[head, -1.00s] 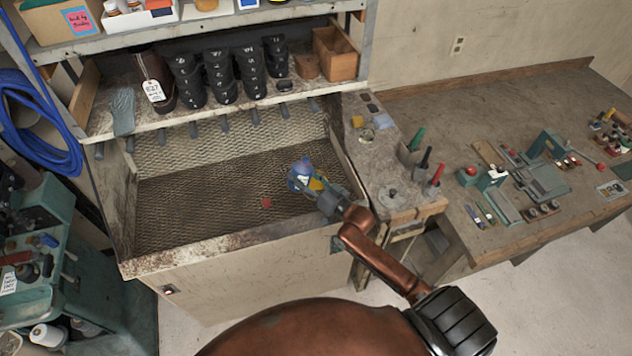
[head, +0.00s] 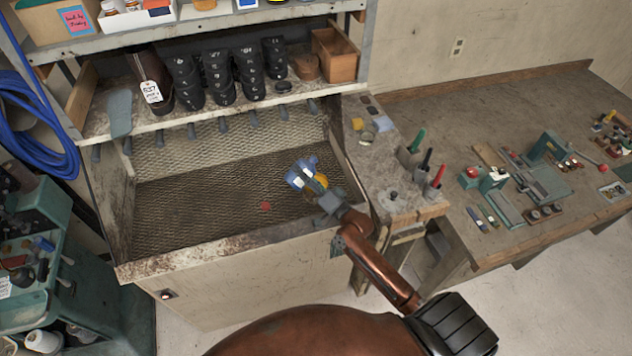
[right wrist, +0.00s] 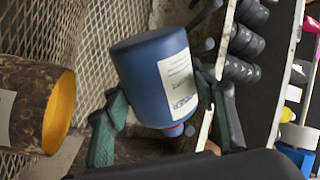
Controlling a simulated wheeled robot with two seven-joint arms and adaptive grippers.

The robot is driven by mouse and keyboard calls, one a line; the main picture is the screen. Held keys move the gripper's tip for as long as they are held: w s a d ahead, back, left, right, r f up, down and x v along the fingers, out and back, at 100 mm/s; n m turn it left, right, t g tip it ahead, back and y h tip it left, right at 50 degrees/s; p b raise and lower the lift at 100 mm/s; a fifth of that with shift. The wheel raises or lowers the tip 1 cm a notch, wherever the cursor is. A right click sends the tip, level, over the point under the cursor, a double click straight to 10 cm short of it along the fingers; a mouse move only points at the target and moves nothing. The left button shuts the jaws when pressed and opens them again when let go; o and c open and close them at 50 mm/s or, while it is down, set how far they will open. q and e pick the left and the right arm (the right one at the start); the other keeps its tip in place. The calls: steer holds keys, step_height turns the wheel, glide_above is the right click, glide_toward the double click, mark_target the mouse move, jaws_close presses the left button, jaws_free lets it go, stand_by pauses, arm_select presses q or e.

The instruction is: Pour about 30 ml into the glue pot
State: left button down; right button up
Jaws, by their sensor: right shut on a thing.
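My right gripper (head: 327,200) is shut on a blue bottle (head: 299,174) with a white label. In the right wrist view the bottle (right wrist: 142,72) sits between the two fingers, its reddish neck end low in the picture. No liquid stream is visible, and the level in the pot is hidden. My left gripper is not in view.
The mesh-floored booth (head: 210,205) has a rusty front edge (head: 215,248). A small red piece (head: 265,206) lies on the mesh. A side ledge holding tools (head: 420,165) is at the right.

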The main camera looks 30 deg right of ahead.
steer(key=shift+a+f+m+h, duration=0.1)
steer(key=shift+f+m+h, duration=0.2)
steer(key=shift+m, duration=0.5)
steer(key=shift+r+m, duration=0.3)
steer(key=shift+m, duration=0.1)
steer(key=shift+a+r+m+p, duration=0.15)
steer(key=shift+m+p, duration=0.35)
steer(key=shift+m, duration=0.2)
steer(key=shift+a+f+m+t+h+p, duration=0.2)
steer(key=shift+f+m+t+h+p, duration=0.1)
steer(key=shift+m, duration=0.4)
steer(key=shift+d+f+m+h+p, duration=0.1)
steer(key=shift+f+m+h+p, duration=0.1)
steer(key=shift+m, duration=0.45)
steer(key=shift+f+m+h+p, duration=0.1)
steer(key=shift+m+h, duration=0.1)
steer(key=shift+m, duration=0.45)
steer(key=shift+d+f+m+h, duration=0.15)
steer(key=shift+m+h, duration=0.15)
steer(key=shift+m, duration=0.5)
steer(key=shift+r+m+p, duration=0.2)
steer(key=shift+m+p, duration=0.3)
steer(key=shift+p, duration=0.15)
